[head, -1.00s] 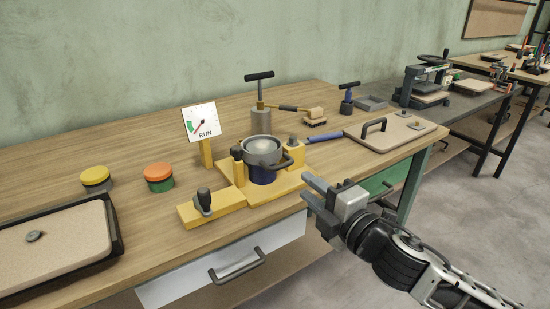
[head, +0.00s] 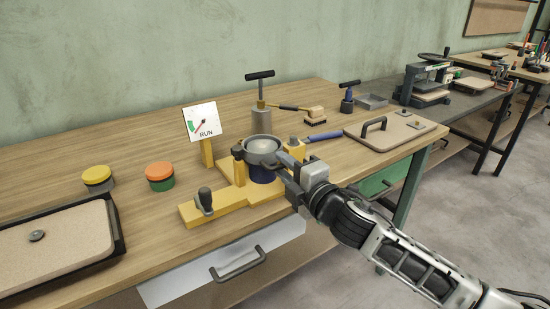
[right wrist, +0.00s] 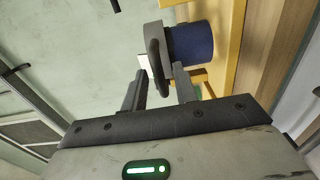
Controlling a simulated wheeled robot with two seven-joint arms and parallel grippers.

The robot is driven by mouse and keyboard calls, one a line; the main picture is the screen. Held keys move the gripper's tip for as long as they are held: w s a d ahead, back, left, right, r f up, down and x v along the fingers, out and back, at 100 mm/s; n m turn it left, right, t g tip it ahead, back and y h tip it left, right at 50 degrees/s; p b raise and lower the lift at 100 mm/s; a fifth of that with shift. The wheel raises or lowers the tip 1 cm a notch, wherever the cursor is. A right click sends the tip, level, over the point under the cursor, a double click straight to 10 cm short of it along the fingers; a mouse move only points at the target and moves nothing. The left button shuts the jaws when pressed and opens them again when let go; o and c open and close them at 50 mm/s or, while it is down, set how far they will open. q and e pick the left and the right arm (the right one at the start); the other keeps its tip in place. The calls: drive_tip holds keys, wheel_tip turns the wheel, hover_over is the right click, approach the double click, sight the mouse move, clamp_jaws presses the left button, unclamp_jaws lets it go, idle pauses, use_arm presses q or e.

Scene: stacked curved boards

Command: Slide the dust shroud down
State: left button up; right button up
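The dust shroud (head: 262,146) is a grey round collar with a dark loop handle on its near side. It sits around the top of a dark blue cylinder (head: 262,173) on a yellow fixture. In the right wrist view the grey shroud (right wrist: 178,38) and its handle (right wrist: 157,68) show beside the blue cylinder (right wrist: 192,42). My right gripper (head: 280,166) is at the handle's side of the shroud. In the right wrist view its two fingers (right wrist: 158,85) are apart, with the handle between or just beyond their tips; contact cannot be told. My left gripper is not in view.
The yellow base (head: 232,207) carries a black-knobbed lever (head: 205,199). A RUN gauge sign (head: 202,122) stands behind it. Yellow (head: 97,176) and orange (head: 159,172) capped pots and a tray (head: 118,225) are at left. A handled board (head: 395,131) lies at right.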

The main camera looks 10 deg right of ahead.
clamp_jaws()
drive_tip(key=shift+f, duration=0.1)
drive_tip(key=shift+f+b, duration=1.1)
drive_tip(key=shift+f, duration=0.4)
drive_tip(key=shift+o, duration=0.4)
unclamp_jaws()
